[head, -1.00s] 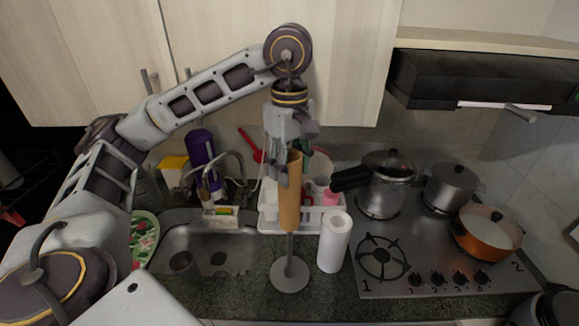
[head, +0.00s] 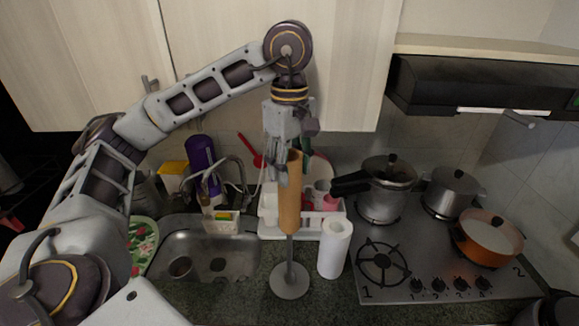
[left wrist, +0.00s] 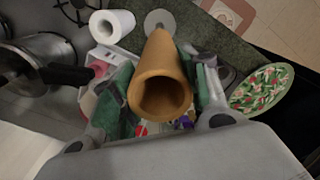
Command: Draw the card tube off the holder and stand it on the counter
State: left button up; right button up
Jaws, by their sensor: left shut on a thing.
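The brown card tube (head: 289,205) is upright above the holder, a grey post on a round base (head: 289,281) that stands on the counter (head: 235,290). The post shows below the tube's lower end; whether its tip is still inside the tube is hidden. My left gripper (head: 281,172) is shut on the tube near its upper end. In the left wrist view the tube (left wrist: 160,92) shows its open hollow end between the two fingers, and the holder's base (left wrist: 159,20) shows beyond it. My right gripper is not in view.
A white paper roll (head: 334,246) stands just right of the holder. A white dish rack (head: 270,222) is behind the tube. The sink (head: 205,245) is left, the stove (head: 400,270) with pots right. Bare counter lies around the holder's base.

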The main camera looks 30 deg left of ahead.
pick_arm(q)
jog(key=shift+r, duration=0.8)
dwell(0.5)
jog(key=shift+r, duration=1.75)
jog(key=shift+f, duration=0.1)
